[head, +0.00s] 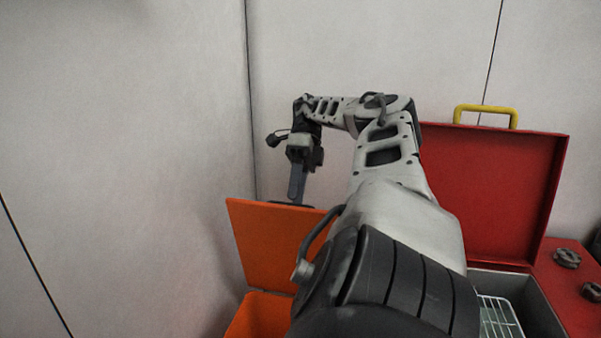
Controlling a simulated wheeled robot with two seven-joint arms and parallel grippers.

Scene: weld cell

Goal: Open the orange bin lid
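The orange bin (262,318) stands at the bottom centre, mostly cut off by the frame and hidden by my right arm. Its orange lid (270,240) is raised and stands steeply above the bin, leaning back towards the wall. My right gripper (297,190) points down at the top edge of the lid, from behind it. Its fingertips end beside a dark strip at that edge. I cannot tell whether they touch the lid, or whether they are open or shut. My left gripper is not in view.
To the right stands a red cooler-like box with its red lid (490,190) up and a yellow handle (486,113) on top. A wire rack (498,318) lies inside it. Dark knobs (567,258) sit on the red surface at right. Pale wall panels close off the back and left.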

